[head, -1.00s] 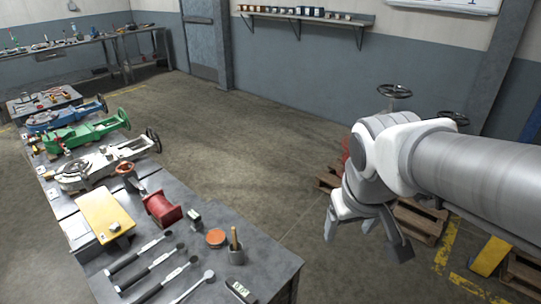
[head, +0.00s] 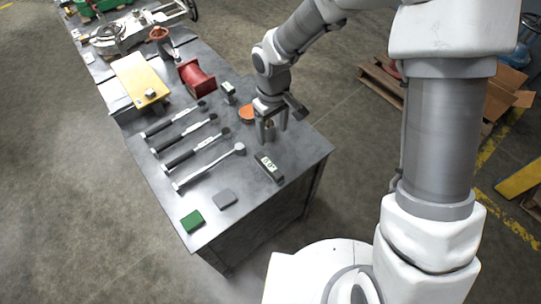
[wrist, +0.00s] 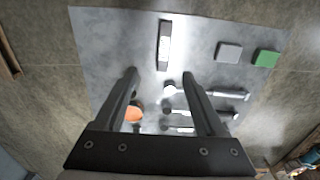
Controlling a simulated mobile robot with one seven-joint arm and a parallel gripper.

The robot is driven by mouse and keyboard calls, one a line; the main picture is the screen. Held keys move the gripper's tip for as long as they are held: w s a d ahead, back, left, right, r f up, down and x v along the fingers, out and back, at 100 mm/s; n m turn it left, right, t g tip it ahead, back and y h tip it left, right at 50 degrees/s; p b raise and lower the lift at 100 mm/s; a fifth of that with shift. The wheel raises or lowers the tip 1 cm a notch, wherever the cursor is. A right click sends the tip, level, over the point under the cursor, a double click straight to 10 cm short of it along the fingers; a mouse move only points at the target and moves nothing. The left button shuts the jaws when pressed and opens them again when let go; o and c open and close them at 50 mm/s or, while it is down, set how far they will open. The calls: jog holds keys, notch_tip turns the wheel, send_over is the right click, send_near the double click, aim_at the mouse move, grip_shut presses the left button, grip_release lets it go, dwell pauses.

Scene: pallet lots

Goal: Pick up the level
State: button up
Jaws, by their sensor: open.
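The level (head: 268,167), a dark bar with a pale display showing digits, lies on the grey workbench (head: 225,232) near its right edge. In the wrist view the level (wrist: 164,45) is upright in the picture, ahead of the fingertips and roughly in line with the gap between them. My gripper (head: 272,134) is open and empty above the bench, just behind the level in the head view. Both fingers of my gripper (wrist: 159,75) show in the wrist view, with nothing between the tips. The level is fully visible and apart from the fingers.
Several torque wrenches (head: 185,138) lie left of the level. A green block (head: 192,221) and a grey block (head: 225,198) are at the near end. An orange round item (head: 247,114), a red spool (head: 196,78) and a yellow plate (head: 140,80) stand farther back.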

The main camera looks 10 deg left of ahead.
jog(key=b, duration=0.1)
send_near(270, 165)
jog(key=f, duration=0.5)
jog(key=shift+w+d+f, duration=0.15)
jog(key=shift+w+f, duration=0.05)
jog(key=f, duration=0.3)
jog(key=f+b, duration=0.1)
jog(key=f, duration=0.1)
jog(key=shift+s, duration=0.35)
grip_shut()
